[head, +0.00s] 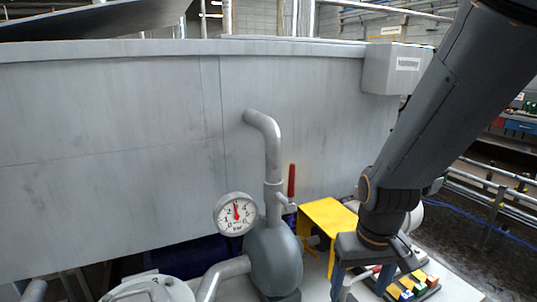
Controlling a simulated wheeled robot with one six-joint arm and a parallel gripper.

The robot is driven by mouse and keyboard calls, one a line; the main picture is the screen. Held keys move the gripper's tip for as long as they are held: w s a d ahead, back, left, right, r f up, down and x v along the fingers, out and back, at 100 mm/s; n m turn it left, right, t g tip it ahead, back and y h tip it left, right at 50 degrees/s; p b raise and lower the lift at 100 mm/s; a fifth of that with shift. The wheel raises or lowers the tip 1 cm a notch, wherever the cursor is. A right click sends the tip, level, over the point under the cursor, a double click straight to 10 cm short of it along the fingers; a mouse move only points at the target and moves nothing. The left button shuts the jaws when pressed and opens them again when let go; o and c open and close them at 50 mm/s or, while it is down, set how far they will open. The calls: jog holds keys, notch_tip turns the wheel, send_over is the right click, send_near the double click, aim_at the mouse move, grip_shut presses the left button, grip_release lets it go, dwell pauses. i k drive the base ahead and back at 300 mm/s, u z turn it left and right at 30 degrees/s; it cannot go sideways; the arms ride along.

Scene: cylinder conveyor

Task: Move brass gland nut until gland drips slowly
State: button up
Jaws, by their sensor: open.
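I cannot make out the brass gland nut; the yellow guard (322,216) or my gripper may hide it. The grey pump body (275,262) stands at the bottom middle, with a pipe (272,155) rising from it into the tank wall. A white round gauge (236,213) with a red needle is beside the pipe. A red lever (291,181) stands upright on the pipe's right side. My gripper (368,285) is open, pointing down, right of the yellow guard. Its fingertips are partly cut off or hard to see. No drip is visible.
The large grey tank wall (120,130) fills the back, with a grey box (392,70) at its upper right. Small yellow, red and blue items (415,284) lie close right of my gripper. A lower pipe (222,273) and round lid (150,290) are at bottom left.

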aim_at(312, 253)
jog(key=u, duration=2.95)
jog(key=k, duration=0.75)
jog(key=z, duration=1.65)
jog(key=i, duration=0.5)
jog(key=u, duration=0.05)
